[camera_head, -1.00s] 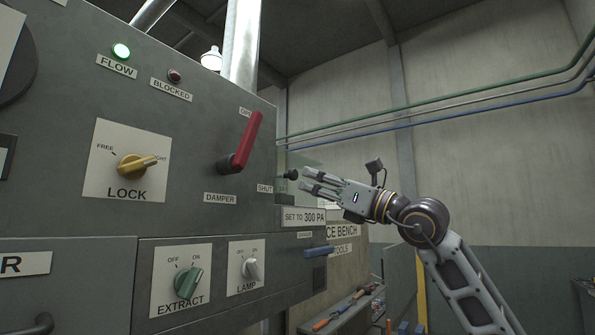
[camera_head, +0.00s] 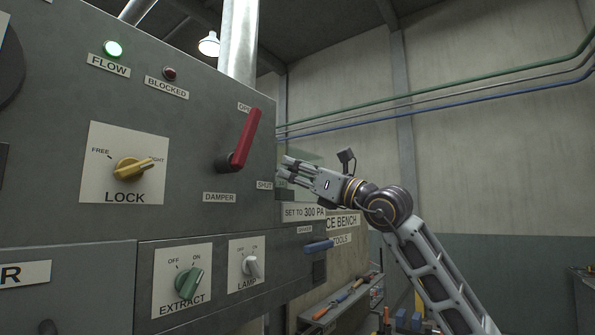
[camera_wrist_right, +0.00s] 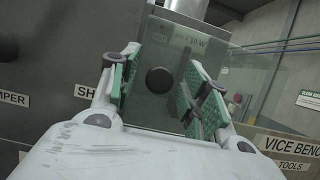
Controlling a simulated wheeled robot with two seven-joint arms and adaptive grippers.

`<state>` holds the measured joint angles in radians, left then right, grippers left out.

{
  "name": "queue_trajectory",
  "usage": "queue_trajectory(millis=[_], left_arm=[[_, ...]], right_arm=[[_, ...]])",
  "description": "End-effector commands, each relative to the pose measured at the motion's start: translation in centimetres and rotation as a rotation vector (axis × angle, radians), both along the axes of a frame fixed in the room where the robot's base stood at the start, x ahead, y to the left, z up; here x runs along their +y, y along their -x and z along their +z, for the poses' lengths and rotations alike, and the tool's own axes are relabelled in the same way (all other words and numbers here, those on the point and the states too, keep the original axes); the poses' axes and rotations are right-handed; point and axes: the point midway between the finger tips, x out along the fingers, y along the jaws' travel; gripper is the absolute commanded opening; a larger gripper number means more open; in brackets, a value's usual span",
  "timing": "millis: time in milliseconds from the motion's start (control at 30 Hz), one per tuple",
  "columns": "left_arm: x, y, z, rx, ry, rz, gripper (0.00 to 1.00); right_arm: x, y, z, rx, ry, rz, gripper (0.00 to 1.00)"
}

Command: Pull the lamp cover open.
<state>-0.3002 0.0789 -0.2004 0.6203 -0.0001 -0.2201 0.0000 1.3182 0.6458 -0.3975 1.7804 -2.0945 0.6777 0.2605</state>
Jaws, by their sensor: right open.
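The lamp cover (camera_wrist_right: 170,48) is a greenish see-through panel with a round black knob (camera_wrist_right: 160,80) in the right wrist view. In the head view a sliver of the cover (camera_head: 312,156) shows behind my right gripper, at the right edge of the grey machine. My right gripper (camera_head: 284,168) is open. In the right wrist view its green-padded fingers stand left and right of the knob, with gaps on both sides. Whether the knob lies fully between the pads in depth is hard to tell. The knob is hidden in the head view. My left gripper is not in view.
The red damper lever (camera_head: 246,140) sticks out of the machine just left of my right gripper. A blue handle (camera_head: 319,246) and the 300 PA plate (camera_head: 304,212) lie below it. A shelf with tools (camera_head: 345,298) stands lower right. Right of the arm is open room.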

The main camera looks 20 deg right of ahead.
Motion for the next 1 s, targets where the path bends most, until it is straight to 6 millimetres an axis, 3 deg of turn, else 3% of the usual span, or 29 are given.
queue_trajectory(millis=[67,400,1000], left_arm=[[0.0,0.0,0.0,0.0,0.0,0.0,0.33],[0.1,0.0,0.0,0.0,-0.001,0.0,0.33],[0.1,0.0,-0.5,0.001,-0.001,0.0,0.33]], right_arm=[[0.0,0.0,0.0,0.0,0.0,0.0,0.42],[0.0,0.0,0.0,0.0,0.0,0.0,0.0],[-1.0,1.1,-0.1,-0.001,0.0,0.017,0.0]])
